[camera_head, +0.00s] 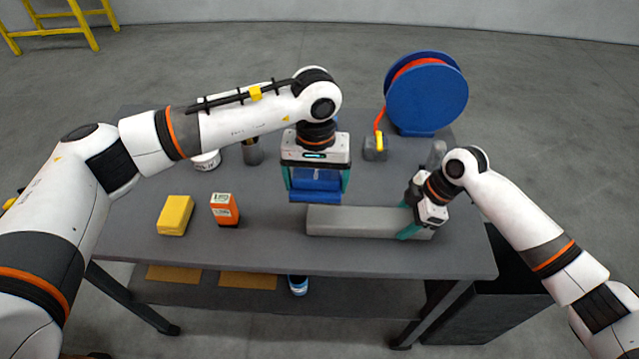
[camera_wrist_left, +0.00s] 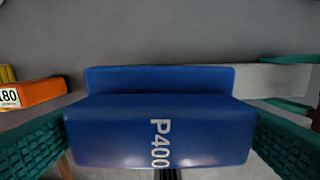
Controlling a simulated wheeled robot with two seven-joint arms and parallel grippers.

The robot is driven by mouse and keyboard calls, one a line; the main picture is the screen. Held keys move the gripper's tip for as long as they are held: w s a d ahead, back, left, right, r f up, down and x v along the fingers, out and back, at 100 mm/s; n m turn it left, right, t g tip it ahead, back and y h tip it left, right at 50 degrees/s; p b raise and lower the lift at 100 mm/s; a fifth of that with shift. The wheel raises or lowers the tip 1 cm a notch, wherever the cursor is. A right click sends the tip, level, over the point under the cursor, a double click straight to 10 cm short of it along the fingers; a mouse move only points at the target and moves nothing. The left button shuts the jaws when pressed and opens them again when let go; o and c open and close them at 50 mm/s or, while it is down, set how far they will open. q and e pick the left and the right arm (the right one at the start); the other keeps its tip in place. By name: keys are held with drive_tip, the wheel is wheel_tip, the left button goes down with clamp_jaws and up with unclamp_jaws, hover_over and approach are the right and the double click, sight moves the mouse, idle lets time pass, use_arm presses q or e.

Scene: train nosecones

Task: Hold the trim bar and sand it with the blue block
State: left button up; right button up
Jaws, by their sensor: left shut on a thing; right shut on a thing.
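The grey trim bar (camera_head: 350,222) lies along the table's front part, right of the middle. My right gripper (camera_head: 408,218) is shut on the bar near its right end. My left gripper (camera_head: 317,186) is shut on the blue block (camera_head: 315,195) above or just behind the bar's left end. In the left wrist view the block (camera_wrist_left: 160,130) fills the middle and reads P400, with green fingers on both sides. The bar (camera_wrist_left: 270,80) shows behind it at the right. I cannot tell whether the block touches the bar.
On the grey table (camera_head: 270,245) stand an orange box (camera_head: 225,209) and a yellow block (camera_head: 175,215) at the left. A large blue reel (camera_head: 425,93) with a red hose stands at the back right. A white container (camera_head: 206,160) is partly hidden behind my left arm.

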drive_tip(key=o, duration=0.9)
drive_tip(key=v, duration=1.2)
drive_tip(key=shift+d, duration=0.1)
